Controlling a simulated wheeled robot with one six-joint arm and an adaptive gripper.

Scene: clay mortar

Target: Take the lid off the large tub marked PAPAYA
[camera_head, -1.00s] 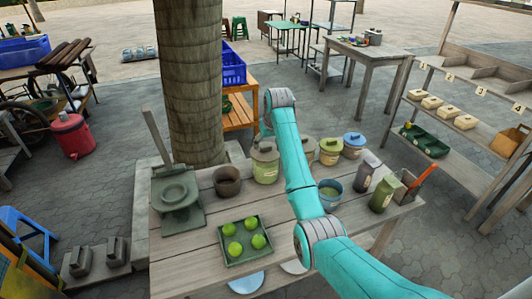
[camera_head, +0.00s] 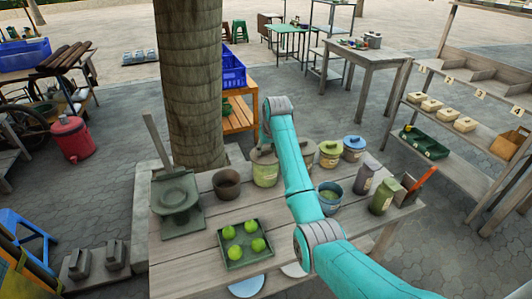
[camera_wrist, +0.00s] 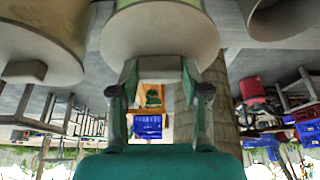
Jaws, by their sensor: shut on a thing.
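A green tub (camera_head: 265,174) with a pale label stands on the wooden table beside a brown pot; the label is too small to read. Its grey lid (camera_head: 262,154) sits on top, with no clear gap under it. In the wrist view, the lid (camera_wrist: 160,32) is a round grey disc with a block-shaped knob. My gripper (camera_wrist: 160,72) is shut on this knob, one finger on each side. In the head view, my arm and wrist stand over the tub and largely hide the gripper.
The brown pot (camera_head: 227,183) stands left of the tub. A blue open pot (camera_head: 330,193) stands near my forearm. A tray (camera_head: 233,262) of green fruit is in front.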

